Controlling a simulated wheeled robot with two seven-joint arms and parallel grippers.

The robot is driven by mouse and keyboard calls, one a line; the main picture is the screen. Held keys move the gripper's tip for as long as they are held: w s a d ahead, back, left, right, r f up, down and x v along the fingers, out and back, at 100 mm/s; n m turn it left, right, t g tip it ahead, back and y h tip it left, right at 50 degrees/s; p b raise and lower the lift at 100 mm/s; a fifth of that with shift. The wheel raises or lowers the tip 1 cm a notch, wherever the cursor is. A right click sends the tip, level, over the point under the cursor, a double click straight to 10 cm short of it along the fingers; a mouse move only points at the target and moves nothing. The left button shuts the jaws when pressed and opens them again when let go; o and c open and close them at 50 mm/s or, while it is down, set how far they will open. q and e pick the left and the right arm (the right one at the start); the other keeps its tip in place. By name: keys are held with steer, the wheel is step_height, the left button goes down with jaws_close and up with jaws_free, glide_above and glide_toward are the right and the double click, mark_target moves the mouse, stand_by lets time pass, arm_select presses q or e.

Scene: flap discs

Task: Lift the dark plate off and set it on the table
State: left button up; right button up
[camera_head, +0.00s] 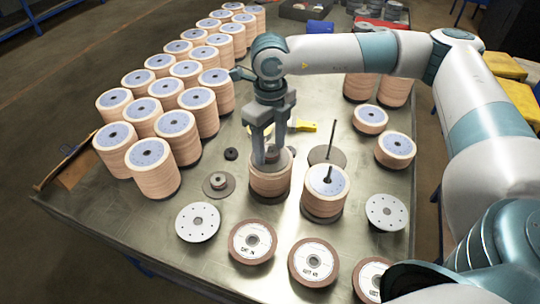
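My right gripper (270,160) points straight down over a stack of flap discs (270,184) near the middle of the table. Its two fingers stand apart, one on each side of a small dark knob in the middle of the stack's top. A dark plate (257,165) seems to cap this stack, but the fingers hide much of it. The fingertips are at the level of the plate; I cannot tell whether they press on the knob. My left gripper is not in view.
The metal table (130,222) holds many disc stacks at left. Beside the gripper, a stack (325,194) sits on a rod, and a dark base with an upright rod (334,140) stands behind. White discs (198,222) and labelled discs (252,242) lie in front. The front left is clear.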

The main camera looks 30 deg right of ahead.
steer(key=c, duration=1.1)
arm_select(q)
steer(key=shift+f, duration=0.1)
arm_select(e)
steer(key=shift+o, duration=0.2)
steer(key=shift+r, duration=0.1)
steer(key=shift+w+r+b, duration=0.1)
steer(key=shift+r+b, duration=0.25)
steer(key=shift+r, duration=0.25)
step_height(320, 180, up, 6)
steer(key=shift+r+b, duration=0.25)
steer(key=shift+b, duration=0.95)
steer(key=shift+r, duration=0.95)
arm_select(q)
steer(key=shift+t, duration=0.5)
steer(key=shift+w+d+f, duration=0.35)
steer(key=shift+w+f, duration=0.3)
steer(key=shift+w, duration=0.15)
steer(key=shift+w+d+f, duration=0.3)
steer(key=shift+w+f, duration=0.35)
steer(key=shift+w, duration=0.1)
arm_select(e)
steer(key=shift+r, duration=0.1)
